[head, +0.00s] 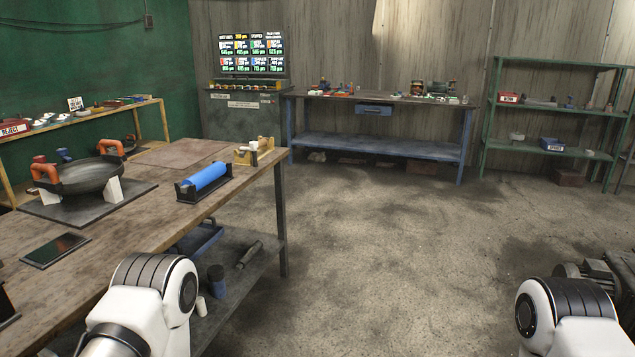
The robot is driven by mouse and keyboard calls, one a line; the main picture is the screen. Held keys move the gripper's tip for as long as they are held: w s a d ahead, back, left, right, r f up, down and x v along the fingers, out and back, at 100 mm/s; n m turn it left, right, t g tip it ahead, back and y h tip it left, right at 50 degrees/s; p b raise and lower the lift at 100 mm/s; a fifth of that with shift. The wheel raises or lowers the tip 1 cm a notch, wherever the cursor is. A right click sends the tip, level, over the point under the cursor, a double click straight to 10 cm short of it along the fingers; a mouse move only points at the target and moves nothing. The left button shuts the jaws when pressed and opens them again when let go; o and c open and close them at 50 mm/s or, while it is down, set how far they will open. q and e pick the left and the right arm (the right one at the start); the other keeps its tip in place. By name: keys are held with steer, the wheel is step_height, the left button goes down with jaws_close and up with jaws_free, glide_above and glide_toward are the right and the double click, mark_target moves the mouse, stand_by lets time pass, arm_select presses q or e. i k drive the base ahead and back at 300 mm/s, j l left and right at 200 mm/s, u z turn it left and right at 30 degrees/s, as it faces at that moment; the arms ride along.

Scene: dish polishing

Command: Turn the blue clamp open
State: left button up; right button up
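A dark round dish (84,176) sits on white supports (112,190) on a dark plate (62,211) on the wooden workbench at the left. Orange clamps stand at its rim, one at the left (45,173) and one at the far right (111,147). A small blue part (64,155) shows at the dish's far side, with a red part beside it. The blue part may be the blue clamp; it is too small to tell whether it is open or shut. Parts of both my arms show at the bottom, but neither gripper is in view.
A blue roller (205,177) lies in a black cradle near the workbench's (150,222) right edge, with a yellow-tan fixture (254,152) behind it. A flat dark panel (55,251) lies in front. The concrete floor (400,235) is clear. A blue-legged table (380,147) and green shelves (555,110) stand behind.

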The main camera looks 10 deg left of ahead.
mark_target(62, 152)
steer(key=i+l+z, duration=0.1)
steer(key=i+z, duration=0.3)
steer(key=i, duration=1.95)
steer(key=i+j+u, duration=0.3)
steer(key=i, duration=1.05)
steer(key=i+l+u, duration=0.3)
steer(key=i, duration=1)
steer(key=i+l, duration=0.1)
steer(key=i, duration=1.35)
steer(key=i+j+u, duration=0.2)
steer(key=i+u, duration=0.25)
steer(key=i+j+u, duration=0.1)
steer(key=i+u, duration=0.15)
steer(key=u, duration=0.2)
steer(key=i+u, duration=0.45)
steer(key=i+l+u, duration=0.2)
steer(key=u, duration=0.25)
steer(key=i+j+u, duration=0.3)
steer(key=i, duration=0.95)
steer(key=i+l+u, duration=0.3)
steer(key=i, duration=0.9)
steer(key=i+j+u, duration=0.15)
steer(key=i+u, duration=0.2)
steer(key=i, duration=0.2)
steer(key=i+u, duration=0.35)
steer(key=i, duration=0.2)
steer(key=i+l+u, duration=0.2)
steer(key=i+u, duration=0.15)
steer(key=i, duration=0.2)
